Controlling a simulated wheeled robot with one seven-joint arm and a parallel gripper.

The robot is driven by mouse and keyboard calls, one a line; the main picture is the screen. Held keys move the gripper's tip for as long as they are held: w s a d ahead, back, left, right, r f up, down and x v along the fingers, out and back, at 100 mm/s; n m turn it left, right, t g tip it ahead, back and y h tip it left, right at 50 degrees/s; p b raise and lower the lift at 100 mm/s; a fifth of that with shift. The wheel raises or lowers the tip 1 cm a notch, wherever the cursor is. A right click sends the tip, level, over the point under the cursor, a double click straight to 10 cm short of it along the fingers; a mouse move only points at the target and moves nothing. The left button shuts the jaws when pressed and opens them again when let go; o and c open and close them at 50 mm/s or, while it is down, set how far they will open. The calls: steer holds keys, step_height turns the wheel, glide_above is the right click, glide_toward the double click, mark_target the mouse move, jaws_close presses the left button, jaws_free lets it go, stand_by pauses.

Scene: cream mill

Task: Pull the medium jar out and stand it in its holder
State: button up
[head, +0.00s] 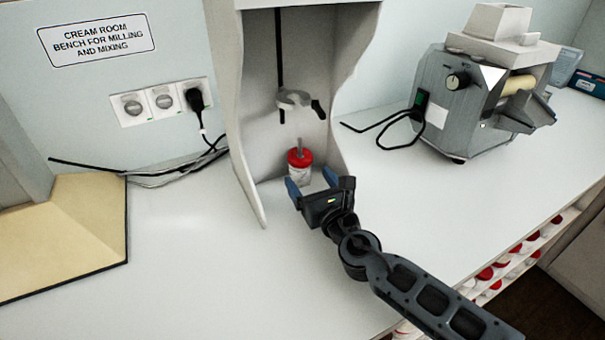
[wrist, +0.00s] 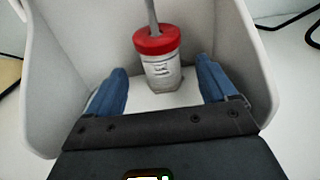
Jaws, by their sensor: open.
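The jar (head: 299,165) has a red lid, a white labelled body and a grey shaft rising from the lid. It stands upright on the floor of the white open-fronted cabinet. In the wrist view the jar (wrist: 163,68) is ahead of and between the two blue fingers. My gripper (head: 311,181) is open at the cabinet's mouth; it also shows in the wrist view (wrist: 162,88). The fingers look apart from the jar on both sides. I cannot tell the jar's size class, and no holder for it is clearly identifiable.
The cabinet (head: 240,110) has side walls close on both sides. A clamp (head: 294,99) hangs above the jar. A grey mill (head: 470,95) stands at right, a tan board (head: 75,230) at left. Red-lidded jars (head: 500,262) line a shelf below the bench edge. The bench (head: 200,270) is clear in front.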

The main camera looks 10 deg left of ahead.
mark_target(291, 171)
steer(key=shift+b+x, duration=0.55)
steer(key=shift+x, duration=1.9)
steer(key=c, duration=1.1)
steer(key=shift+c, duration=0.2)
steer(key=shift+s+a+r, duration=0.1)
steer(key=shift+s+a, duration=0.1)
steer(key=shift+a, duration=0.05)
steer(key=shift+s+a, duration=0.2)
steer(key=shift+a, duration=0.1)
steer(key=shift+s+a+p, duration=0.35)
steer(key=shift+a+p, duration=0.15)
